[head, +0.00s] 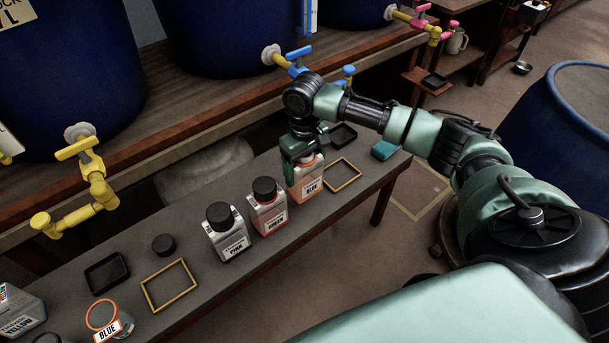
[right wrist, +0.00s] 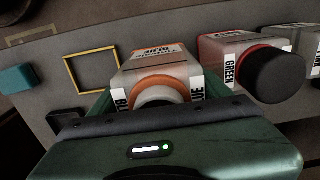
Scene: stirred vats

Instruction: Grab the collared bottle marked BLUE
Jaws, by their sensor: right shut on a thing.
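The collared bottle marked BLUE (head: 306,184) stands on the bench, whitish with an orange collar and orange band. It shows no cap in the right wrist view (right wrist: 158,72), where its open neck faces the camera. My right gripper (head: 298,158) comes from above and is shut on it, with a green finger on either side of its upper part. The gripper (right wrist: 155,105) hides part of the neck. I cannot tell whether the bottle's base touches the bench. My left gripper is not in view.
The black-capped GREEN bottle (head: 267,206) stands close beside it, then the PINK bottle (head: 227,232). A yellow frame (head: 343,175), black tray (head: 343,135) and teal block (head: 384,150) lie right. A blue tap (head: 298,66) overhangs.

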